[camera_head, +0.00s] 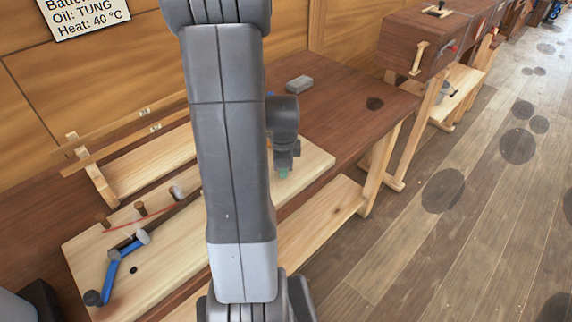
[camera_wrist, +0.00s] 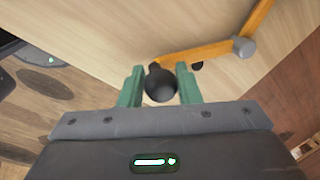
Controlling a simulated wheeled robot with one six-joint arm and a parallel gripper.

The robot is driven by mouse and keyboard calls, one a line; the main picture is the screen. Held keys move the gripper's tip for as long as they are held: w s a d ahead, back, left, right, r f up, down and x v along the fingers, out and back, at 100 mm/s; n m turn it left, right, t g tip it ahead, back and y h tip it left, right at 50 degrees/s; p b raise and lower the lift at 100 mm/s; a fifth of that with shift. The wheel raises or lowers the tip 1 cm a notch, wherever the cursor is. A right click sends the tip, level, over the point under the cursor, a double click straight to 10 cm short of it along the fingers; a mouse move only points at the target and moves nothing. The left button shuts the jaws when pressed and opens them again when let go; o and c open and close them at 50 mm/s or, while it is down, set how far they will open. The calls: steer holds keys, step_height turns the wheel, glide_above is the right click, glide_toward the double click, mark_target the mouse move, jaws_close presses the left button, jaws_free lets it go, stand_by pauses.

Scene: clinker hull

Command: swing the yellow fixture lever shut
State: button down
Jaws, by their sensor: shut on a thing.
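The yellow fixture lever (camera_wrist: 205,50) shows in the wrist view as an orange-yellow bar, bent at a grey pivot (camera_wrist: 243,47) and ending in a round black knob (camera_wrist: 160,86). My gripper (camera_wrist: 160,70) has its two green fingers on either side of this knob, shut on it. In the head view my gripper (camera_head: 283,173) is low over the right end of the pale wooden board (camera_head: 187,245), its green tip just showing. My own arm hides most of the yellow lever there.
A blue lever (camera_head: 109,277) with a dark knob is at the board's left end, by several pegs. A grey block (camera_head: 299,84) lies on the dark bench (camera_head: 340,100) behind. A wooden rail stands at the back left. The floor on the right is open.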

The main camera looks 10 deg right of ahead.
stand_by(0.4)
steer(key=c, duration=1.1)
jaws_free()
steer(key=shift+a, duration=0.15)
steer(key=shift+r, duration=0.1)
steer(key=s+r, duration=0.1)
steer(key=r, duration=0.8)
steer(key=s+r, duration=0.1)
steer(key=r, duration=0.3)
steer(key=shift+s+a+r, duration=0.2)
steer(key=shift+s+a, duration=0.1)
steer(key=shift+f, duration=0.1)
steer(key=w+f, duration=0.1)
steer(key=f, duration=0.8)
steer(key=w+f, duration=0.1)
steer(key=f, duration=0.3)
steer(key=shift+w+d+f, duration=0.2)
steer(key=shift+w+d, duration=0.1)
steer(key=shift+d, duration=0.1)
